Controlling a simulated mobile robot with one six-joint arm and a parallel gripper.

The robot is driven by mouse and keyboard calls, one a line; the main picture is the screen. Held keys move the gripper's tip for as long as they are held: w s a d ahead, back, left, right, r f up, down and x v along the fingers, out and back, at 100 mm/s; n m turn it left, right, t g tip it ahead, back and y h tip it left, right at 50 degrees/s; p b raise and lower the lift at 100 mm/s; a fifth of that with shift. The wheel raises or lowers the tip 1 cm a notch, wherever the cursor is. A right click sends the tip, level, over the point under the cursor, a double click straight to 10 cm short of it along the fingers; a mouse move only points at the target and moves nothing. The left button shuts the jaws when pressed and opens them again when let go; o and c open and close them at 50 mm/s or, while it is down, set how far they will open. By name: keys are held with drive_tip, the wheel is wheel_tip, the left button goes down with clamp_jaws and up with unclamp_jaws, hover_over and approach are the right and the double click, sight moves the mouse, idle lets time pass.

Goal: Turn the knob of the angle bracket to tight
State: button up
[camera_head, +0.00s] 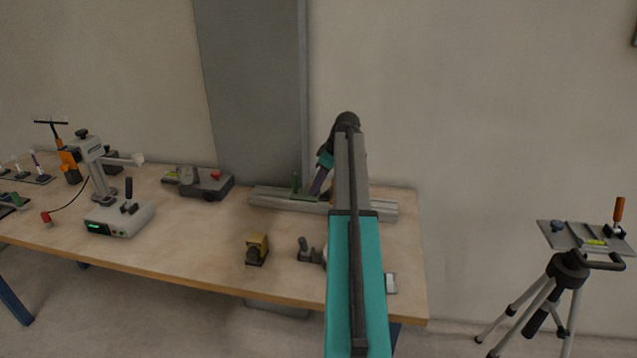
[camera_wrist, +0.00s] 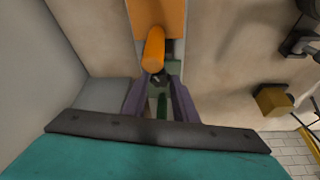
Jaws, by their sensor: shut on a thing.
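The angle bracket (camera_head: 304,197) appears as a dark green piece with a short upright post on the grey rail at the back right of the table. My gripper (camera_head: 317,183) reaches down to it from the right, its purple fingers partly hidden by my arm. In the wrist view, the two purple fingers of my gripper (camera_wrist: 159,84) are closed in on a small dark knob (camera_wrist: 159,78) at their tips. Green parts of the bracket (camera_wrist: 162,105) show between the fingers. The knob's pointer or marking is too small to read, and the head view hides the knob.
An orange cylinder (camera_wrist: 154,48) lies just beyond the fingertips. A brass-coloured block (camera_head: 257,247) stands near the front edge. A grey box with a red knob (camera_head: 207,184) is left of the rail (camera_head: 372,209). A tripod (camera_head: 569,275) stands right of the table. The mid-table is mostly clear.

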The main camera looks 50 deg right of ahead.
drive_tip(key=m, duration=0.1)
drive_tip(key=m+h+p, duration=0.1)
drive_tip(key=m, duration=0.1)
drive_tip(key=m+h, duration=0.1)
drive_tip(key=m, duration=0.1)
drive_tip(key=shift+s+a, duration=0.1)
drive_tip(key=shift+a, duration=0.2)
drive_tip(key=shift+m+h+p, duration=0.6)
drive_tip(key=shift+m+h, duration=0.1)
drive_tip(key=shift+m, duration=1)
drive_tip(key=o, duration=1.1)
drive_tip(key=shift+c, duration=0.2)
drive_tip(key=shift+a+r, duration=0.1)
drive_tip(key=b+v, duration=0.1)
drive_tip(key=v, duration=1.2)
drive_tip(key=shift+r, duration=0.35)
drive_tip(key=shift+r, duration=0.1)
